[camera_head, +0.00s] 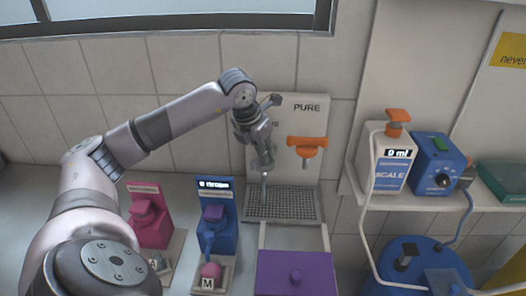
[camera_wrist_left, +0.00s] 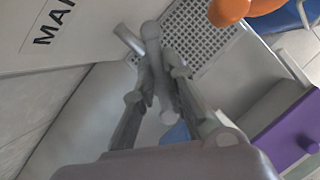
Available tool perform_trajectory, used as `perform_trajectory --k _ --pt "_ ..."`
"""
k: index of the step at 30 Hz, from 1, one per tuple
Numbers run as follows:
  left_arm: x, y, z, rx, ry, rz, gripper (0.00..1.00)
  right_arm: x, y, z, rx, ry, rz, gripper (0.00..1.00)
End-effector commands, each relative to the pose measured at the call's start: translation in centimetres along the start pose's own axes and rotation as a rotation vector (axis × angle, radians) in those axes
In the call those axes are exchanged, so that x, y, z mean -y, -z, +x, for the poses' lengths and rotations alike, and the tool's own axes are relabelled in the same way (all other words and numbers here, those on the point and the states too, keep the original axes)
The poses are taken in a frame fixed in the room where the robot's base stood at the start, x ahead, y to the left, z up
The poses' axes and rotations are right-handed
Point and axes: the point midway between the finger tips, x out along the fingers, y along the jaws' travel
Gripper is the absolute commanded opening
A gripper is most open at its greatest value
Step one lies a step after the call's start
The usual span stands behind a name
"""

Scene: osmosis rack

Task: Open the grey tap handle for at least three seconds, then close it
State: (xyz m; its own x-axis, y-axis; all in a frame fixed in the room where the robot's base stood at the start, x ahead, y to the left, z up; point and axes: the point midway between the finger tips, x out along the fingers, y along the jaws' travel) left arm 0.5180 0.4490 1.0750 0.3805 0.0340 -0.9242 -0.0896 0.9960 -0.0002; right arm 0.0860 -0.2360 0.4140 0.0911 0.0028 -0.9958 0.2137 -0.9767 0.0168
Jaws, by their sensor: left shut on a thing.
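The grey tap is on a pale wall panel (camera_head: 308,174) marked "PURE", left of an orange tap (camera_head: 305,148). My left gripper (camera_head: 263,158) covers most of the grey tap in the head view. In the left wrist view, its fingers (camera_wrist_left: 158,88) are shut around the grey tap handle (camera_wrist_left: 153,50), one on each side. A thin pale vertical piece (camera_head: 264,190) shows below the gripper, over a perforated drain grate (camera_head: 290,205); I cannot tell whether it is spout or water. The handle's exact angle is unclear. My right gripper is not in view.
Pink (camera_head: 150,215) and blue (camera_head: 215,225) devices stand left of the grate. A purple block (camera_head: 295,272) is in front.

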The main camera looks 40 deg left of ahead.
Motion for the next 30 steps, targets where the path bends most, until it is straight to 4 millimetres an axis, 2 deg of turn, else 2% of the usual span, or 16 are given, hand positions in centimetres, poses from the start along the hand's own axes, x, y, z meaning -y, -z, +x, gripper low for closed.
perform_trajectory --k 1,2,10,18,22,26,30 --pt "-0.1 -0.1 -0.1 0.004 -0.001 -0.001 0.0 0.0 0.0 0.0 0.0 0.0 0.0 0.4" --pt "-0.1 -0.1 -0.1 0.004 -0.001 -0.001 0.13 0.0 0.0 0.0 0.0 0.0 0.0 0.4" --pt "-0.1 -0.1 -0.1 0.002 0.0 0.0 0.31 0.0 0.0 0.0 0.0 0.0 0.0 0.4" --pt "0.0 0.0 0.0 0.001 0.0 0.0 0.32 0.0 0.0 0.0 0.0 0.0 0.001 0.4" --pt "-0.1 -0.1 -0.7 0.003 0.0 0.0 0.32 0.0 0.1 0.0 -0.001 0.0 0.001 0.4" --pt "-0.1 -0.2 -2.8 0.007 0.0 0.0 0.32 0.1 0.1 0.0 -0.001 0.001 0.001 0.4" --pt "-0.1 -0.2 -5.9 0.007 -0.001 0.0 0.32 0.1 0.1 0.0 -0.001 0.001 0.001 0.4"
